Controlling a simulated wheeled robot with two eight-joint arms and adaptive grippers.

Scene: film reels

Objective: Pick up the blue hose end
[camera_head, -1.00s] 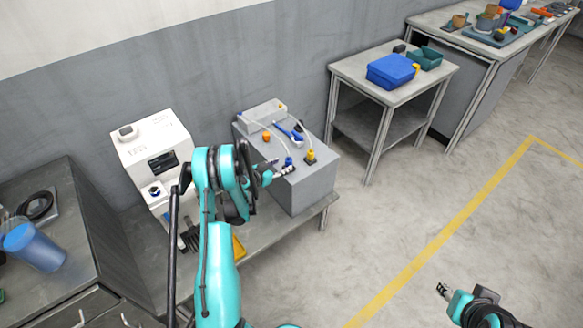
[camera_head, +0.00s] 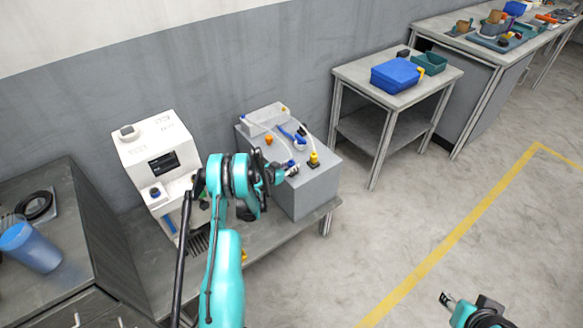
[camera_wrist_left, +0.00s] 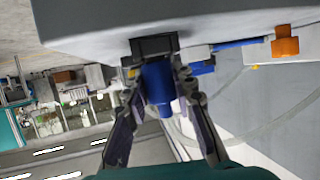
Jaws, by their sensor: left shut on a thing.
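The blue hose end (camera_wrist_left: 158,84) is a short blue cylinder, upright on top of the grey box, at a black socket (camera_wrist_left: 153,46). In the wrist view it sits between the two fingers of my left gripper (camera_wrist_left: 172,95), which is shut on it. In the head view the left gripper (camera_head: 291,170) is at the front of the box top, and the blue end (camera_head: 290,163) shows just beyond its fingers. A clear hose runs from the blue end. My right gripper (camera_head: 446,297) is low at the right over the floor, too small to judge.
The grey box (camera_head: 312,190) also bears a yellow fitting (camera_head: 314,159), an orange fitting (camera_head: 268,140) and a blue-handled part (camera_head: 299,139). A white machine (camera_head: 155,155) stands left of it. A blue cup (camera_head: 30,247) is at far left.

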